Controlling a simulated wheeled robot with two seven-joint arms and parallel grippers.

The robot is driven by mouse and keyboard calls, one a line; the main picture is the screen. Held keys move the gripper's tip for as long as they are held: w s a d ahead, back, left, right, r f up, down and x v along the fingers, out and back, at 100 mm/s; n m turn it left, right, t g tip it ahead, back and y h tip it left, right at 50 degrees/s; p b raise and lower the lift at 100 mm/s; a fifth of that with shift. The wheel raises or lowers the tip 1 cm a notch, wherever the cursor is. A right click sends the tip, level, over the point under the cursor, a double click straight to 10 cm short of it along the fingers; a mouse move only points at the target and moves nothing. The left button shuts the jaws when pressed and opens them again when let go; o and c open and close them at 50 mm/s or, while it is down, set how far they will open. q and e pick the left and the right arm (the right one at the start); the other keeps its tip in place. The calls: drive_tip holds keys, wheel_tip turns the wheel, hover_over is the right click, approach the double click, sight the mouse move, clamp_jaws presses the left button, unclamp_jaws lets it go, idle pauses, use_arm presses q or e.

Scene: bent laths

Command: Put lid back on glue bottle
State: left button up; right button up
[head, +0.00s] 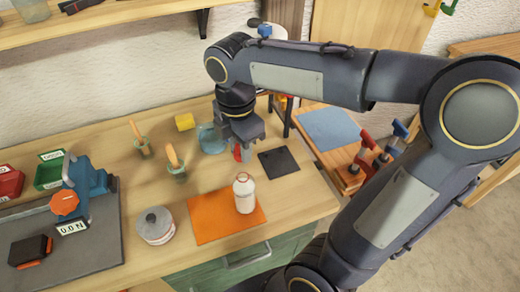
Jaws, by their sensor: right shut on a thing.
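A white glue bottle (245,196) stands upright on an orange mat (205,218) near the front of the bench. Its narrow top shows no red cap. My right gripper (241,146) is behind the bottle, pointing down, and is shut on a small red thing (241,155) that looks like the lid. The lid is apart from the bottle; the fingers hide part of it, and its height above the bench is hard to tell. My left gripper is not in view.
A dark pad (279,162) lies right of the gripper, and a glass jar (211,139) stands close on its left. A tin (156,226) stands left of the mat.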

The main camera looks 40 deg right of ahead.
drive_tip(key=shift+w+r, duration=0.2)
drive_tip(key=shift+d+f, duration=0.1)
drive_tip(key=shift+f, duration=0.05)
drive_tip(key=shift+s+f+b, duration=0.1)
drive_tip(key=shift+f+b, duration=0.35)
drive_tip(key=shift+b, duration=0.2)
wheel_tip(320, 180, down, 5)
drive_tip(key=b, duration=0.4)
drive_tip(key=shift+f, duration=0.1)
idle(0.7)
drive_tip(key=shift+f, duration=0.1)
idle(0.7)
drive_tip(key=shift+p, duration=0.3)
